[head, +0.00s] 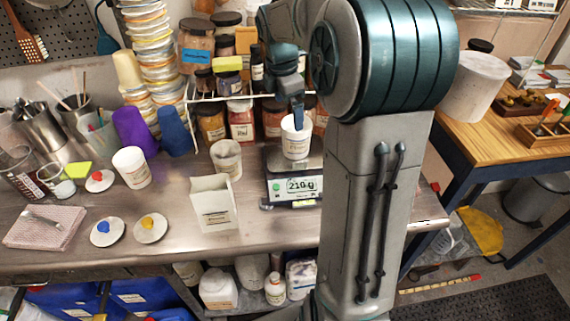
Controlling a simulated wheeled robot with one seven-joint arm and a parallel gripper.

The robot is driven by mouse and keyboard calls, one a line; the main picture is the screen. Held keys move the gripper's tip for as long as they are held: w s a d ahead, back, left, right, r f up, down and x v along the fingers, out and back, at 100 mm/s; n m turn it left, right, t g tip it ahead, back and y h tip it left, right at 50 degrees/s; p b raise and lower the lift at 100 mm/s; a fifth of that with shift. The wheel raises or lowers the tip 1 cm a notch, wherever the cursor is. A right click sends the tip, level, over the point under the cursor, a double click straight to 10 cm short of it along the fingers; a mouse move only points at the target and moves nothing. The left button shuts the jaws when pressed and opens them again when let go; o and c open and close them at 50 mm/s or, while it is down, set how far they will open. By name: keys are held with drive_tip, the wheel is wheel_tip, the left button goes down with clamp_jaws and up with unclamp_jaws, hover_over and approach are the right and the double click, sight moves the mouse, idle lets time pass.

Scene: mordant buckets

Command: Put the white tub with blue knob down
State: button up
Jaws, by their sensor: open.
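A white tub (296,144) with a small label stands upright over the pan of the digital scale (292,187), whose display reads about 210 g. No knob shows on this tub. My gripper (298,121) points down at the tub's rim, with its jaws open; a finger appears to reach into the tub's mouth. Whether the fingers touch the tub is hard to tell. A white lid with a blue knob (107,231) lies on the steel bench at the left front, apart from the tub. The tub's base on the scale is partly hard to make out.
Lids with a yellow knob (151,228) and a red knob (99,181) lie nearby. Another white tub (131,167), a beige cup (227,158) and an open white carton (213,203) stand left of the scale. Jars (241,121) crowd behind. The bench's front middle is clear.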

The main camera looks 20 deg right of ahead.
drive_tip(key=s+a+m+t, duration=0.1)
drive_tip(key=s+a+m, duration=0.3)
drive_tip(key=s+m, duration=0.2)
drive_tip(key=s+a+f+m+t+y, duration=0.1)
drive_tip(key=s+a+m, duration=0.2)
drive_tip(key=s+m, duration=0.3)
drive_tip(key=s+a+f+m, duration=0.1)
drive_tip(key=s+a+m, duration=0.3)
drive_tip(key=s, duration=0.7)
drive_tip(key=shift+a+f+m+t, duration=0.3)
drive_tip(key=shift+m+t, duration=0.1)
drive_tip(key=shift+m, duration=0.5)
drive_tip(key=shift+w+r, duration=0.1)
idle(0.9)
